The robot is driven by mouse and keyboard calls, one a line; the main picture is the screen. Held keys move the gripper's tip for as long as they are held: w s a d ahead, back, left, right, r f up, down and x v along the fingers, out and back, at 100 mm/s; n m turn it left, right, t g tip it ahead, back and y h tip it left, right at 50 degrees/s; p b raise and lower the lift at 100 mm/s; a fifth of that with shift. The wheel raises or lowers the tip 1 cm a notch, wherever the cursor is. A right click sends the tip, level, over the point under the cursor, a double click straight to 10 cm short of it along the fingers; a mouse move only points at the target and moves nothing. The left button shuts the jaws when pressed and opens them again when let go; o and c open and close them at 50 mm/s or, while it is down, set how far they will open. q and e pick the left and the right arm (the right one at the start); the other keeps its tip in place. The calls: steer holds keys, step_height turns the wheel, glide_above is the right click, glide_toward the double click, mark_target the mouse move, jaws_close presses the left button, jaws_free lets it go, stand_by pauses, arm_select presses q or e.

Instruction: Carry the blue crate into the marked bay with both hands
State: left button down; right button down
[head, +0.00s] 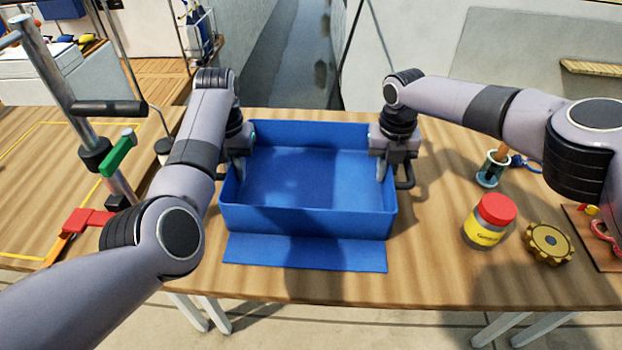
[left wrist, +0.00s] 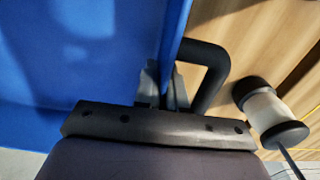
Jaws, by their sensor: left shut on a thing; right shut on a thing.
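The blue crate (head: 309,221) is open-topped and looks empty, at the middle of the wooden table in the head view. My left gripper (head: 238,172) is shut on its left wall. In the left wrist view the fingers (left wrist: 163,88) pinch the blue wall (left wrist: 85,50) beside a black handle (left wrist: 208,75). My right gripper (head: 381,170) is shut on the right wall, beside another black handle (head: 405,172). I cannot tell whether the crate touches the table. A yellow outline (head: 22,254), seemingly the marked bay, lies on the left, partly hidden by a metal post and my left arm.
A flat blue sheet (head: 305,253) shows in front of the crate. A metal post (head: 50,70) with green and red clamp handles stands at left. A red-lidded jar (head: 487,222), a gear (head: 549,243) and a cup (head: 492,168) stand at right.

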arm_select(q)
steer(key=shift+w+r, duration=0.1)
steer(key=shift+r, duration=0.1)
arm_select(e)
steer(key=shift+w+r, duration=0.1)
steer(key=shift+r, duration=0.1)
stand_by(0.5)
